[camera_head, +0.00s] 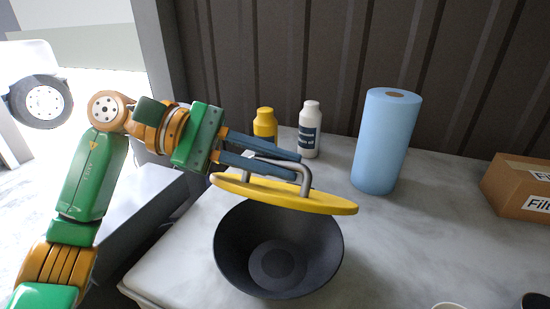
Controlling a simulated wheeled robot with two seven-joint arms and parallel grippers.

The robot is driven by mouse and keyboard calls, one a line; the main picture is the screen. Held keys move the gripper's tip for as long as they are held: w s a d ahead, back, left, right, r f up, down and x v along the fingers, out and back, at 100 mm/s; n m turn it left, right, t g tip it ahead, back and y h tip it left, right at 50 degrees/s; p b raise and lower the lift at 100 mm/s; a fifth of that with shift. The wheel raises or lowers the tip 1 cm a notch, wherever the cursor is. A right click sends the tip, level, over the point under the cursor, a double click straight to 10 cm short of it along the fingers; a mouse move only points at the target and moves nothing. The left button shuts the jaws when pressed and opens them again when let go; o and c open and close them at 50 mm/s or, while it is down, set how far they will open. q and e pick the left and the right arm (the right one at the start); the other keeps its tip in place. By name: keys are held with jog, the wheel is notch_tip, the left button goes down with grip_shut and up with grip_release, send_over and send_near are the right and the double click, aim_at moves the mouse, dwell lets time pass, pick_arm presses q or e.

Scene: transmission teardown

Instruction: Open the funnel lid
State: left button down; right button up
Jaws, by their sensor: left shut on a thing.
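The funnel lid (284,196) is a yellow disc with a grey bar handle (305,178). It is held tilted above the rear part of the black funnel (279,250), lower at its right end. The funnel's dark inside shows below the lid, while its back rim is hidden behind the lid. My left gripper (298,163) comes in from the left and is shut on the lid's handle. My right gripper is not in view.
A yellow bottle (265,125), a white bottle (309,130) and a blue paper roll (386,140) stand behind the funnel. A cardboard box (520,185) is at the right. The marble table (420,245) is clear between funnel and box. Partly cut-off round items show at the bottom right.

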aim_at(224, 177)
pick_arm(q)
jog(key=c, duration=1.2)
grip_release()
jog(key=shift+o, duration=0.2)
jog(key=b+v, duration=0.1)
jog(key=v, duration=0.6)
jog(key=shift+b, duration=0.35)
jog(key=shift+a, duration=0.2)
jog(key=shift+d, duration=0.1)
